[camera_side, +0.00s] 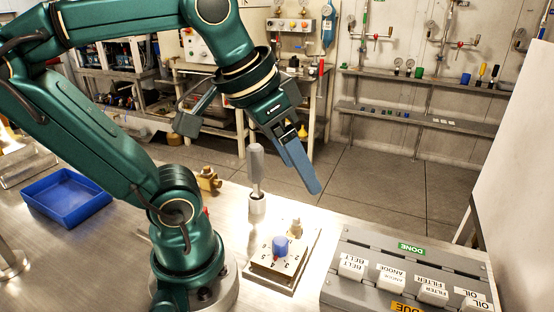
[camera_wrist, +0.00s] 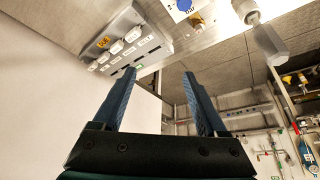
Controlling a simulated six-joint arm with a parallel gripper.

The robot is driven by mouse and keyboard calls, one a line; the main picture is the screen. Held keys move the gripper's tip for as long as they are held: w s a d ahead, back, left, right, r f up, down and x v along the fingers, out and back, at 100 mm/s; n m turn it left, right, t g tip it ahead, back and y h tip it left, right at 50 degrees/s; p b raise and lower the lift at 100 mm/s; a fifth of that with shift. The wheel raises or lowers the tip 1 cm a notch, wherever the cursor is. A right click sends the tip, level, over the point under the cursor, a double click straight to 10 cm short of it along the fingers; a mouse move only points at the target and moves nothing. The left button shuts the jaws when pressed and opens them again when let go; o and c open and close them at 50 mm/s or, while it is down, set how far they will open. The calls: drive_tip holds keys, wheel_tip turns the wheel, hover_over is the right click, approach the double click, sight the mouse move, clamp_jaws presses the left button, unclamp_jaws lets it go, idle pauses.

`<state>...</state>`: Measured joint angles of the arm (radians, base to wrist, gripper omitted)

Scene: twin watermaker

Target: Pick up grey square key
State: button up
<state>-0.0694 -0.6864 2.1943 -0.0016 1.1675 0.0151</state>
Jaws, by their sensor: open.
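The grey square key (camera_side: 256,168) stands upright in a round metal holder (camera_side: 257,204) on the bench, with its grey handle up and its lower end hidden in the holder. In the wrist view the key (camera_wrist: 271,44) shows at the upper right, outside the fingers. My gripper (camera_side: 312,188) is open and empty, with blue fingers pointing down and to the right. In the side view it hangs right of the key, apart from it. In the wrist view both fingers of my gripper (camera_wrist: 158,75) are spread with nothing between them.
A plate with a blue knob (camera_side: 282,246) lies in front of the holder. A grey panel of labelled white blocks (camera_side: 400,265) is at the right. A blue tray (camera_side: 66,197) and a small brass part (camera_side: 208,179) are left. A white board (camera_side: 515,150) stands far right.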

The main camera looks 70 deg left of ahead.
drive_tip(key=w+a+n+g+y, duration=0.15)
drive_tip(key=a+n, duration=0.25)
drive_tip(key=a, duration=0.5)
drive_tip(key=n+g, duration=0.3)
drive_tip(key=n, duration=0.1)
hover_over(254, 146)
drive_tip(key=shift+w+d+f+h, duration=0.15)
drive_tip(key=shift+d+h, duration=0.1)
drive_tip(key=shift+h, duration=0.2)
drive_tip(key=f, duration=0.6)
drive_tip(key=shift+s+a+f, duration=0.1)
drive_tip(key=shift+s+a, duration=0.1)
drive_tip(key=shift+w+a+f, duration=0.15)
drive_tip(key=shift+f, duration=1.3)
drive_tip(key=shift+w+a+f, duration=0.1)
drive_tip(key=shift+f, duration=1.3)
clamp_jaws()
drive_tip(key=shift+r, duration=5.05)
